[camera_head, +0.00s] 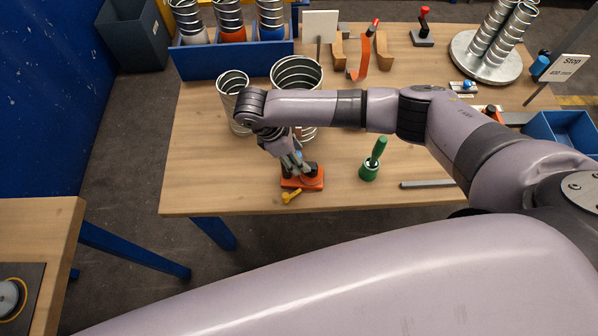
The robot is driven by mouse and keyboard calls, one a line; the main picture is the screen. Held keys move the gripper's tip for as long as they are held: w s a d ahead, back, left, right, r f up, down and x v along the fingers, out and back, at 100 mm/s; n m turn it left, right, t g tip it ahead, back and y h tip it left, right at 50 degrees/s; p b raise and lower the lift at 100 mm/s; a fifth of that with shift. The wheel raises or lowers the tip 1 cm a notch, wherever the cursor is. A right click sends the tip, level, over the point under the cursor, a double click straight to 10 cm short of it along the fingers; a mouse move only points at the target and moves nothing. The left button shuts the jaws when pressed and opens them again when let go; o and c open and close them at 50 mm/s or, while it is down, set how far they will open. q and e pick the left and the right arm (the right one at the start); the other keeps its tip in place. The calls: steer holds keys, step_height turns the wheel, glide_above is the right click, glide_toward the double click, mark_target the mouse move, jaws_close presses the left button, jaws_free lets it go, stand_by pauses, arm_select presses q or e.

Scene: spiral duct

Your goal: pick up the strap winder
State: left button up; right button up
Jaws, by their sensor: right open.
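An orange tool with a black upper part (314,182), which looks like the strap winder, stands near the front edge of the wooden table. My left gripper is not in view.
A green-handled tool (372,160) stands to the right, with a grey bar (428,184) beyond it. Metal duct pieces (233,90) stand behind my right wrist. A blue bin (210,62) and a round plate with ducts (462,60) are at the back.

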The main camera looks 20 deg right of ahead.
steer(key=shift+d+f, duration=0.1)
steer(key=shift+f, duration=0.05)
jaws_close()
stand_by(0.5)
stand_by(0.5)
